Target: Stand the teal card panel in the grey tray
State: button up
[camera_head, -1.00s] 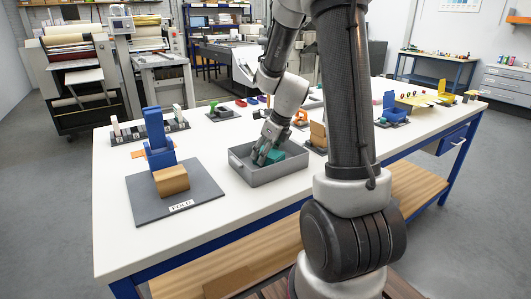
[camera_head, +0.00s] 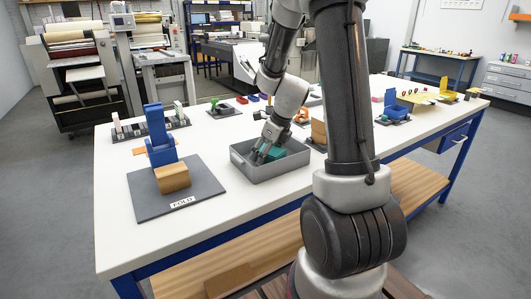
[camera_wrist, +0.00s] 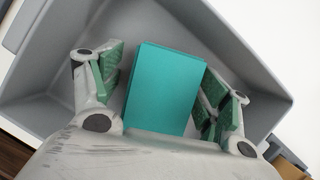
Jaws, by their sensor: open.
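The grey tray (camera_head: 272,172) sits on the white table, left of my arm's column. The teal card panel (camera_head: 274,153) is inside it, partly hidden by my gripper and the tray wall. In the wrist view the panel (camera_wrist: 165,90) turns a broad face to the camera; I cannot tell whether it stands, leans or lies flat. My gripper (camera_head: 262,155) is open and reaches down into the tray. In the wrist view its green-padded fingers (camera_wrist: 163,92) are on both sides of the panel, with a gap at the left and the right pad very close.
A dark board labelled FOLD (camera_head: 150,205) bears a blue fixture (camera_head: 160,145) and a wooden block (camera_head: 172,178), left of the tray. A slotted rack (camera_head: 150,127) is behind. A brown upright piece (camera_head: 319,132) stands right of the tray. Bare table (camera_head: 235,215) lies in front.

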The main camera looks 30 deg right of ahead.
aim_at(277, 152)
jog(key=shift+r, duration=0.1)
jog(key=shift+r, duration=0.35)
jog(key=v, duration=1.2)
jog(key=s+a+r+n, duration=0.2)
jog(key=s+n, duration=0.5)
jog(key=n, duration=0.3)
jog(key=s+a+r+n+h, duration=0.1)
jog(key=s+a+r+n, duration=0.1)
jog(key=s+n, duration=0.5)
jog(key=s+a+r+n+h, duration=0.1)
jog(key=s+n, duration=0.6)
jog(key=n, duration=0.7)
jog(key=shift+a+r, duration=0.75)
jog(key=shift+r, duration=0.05)
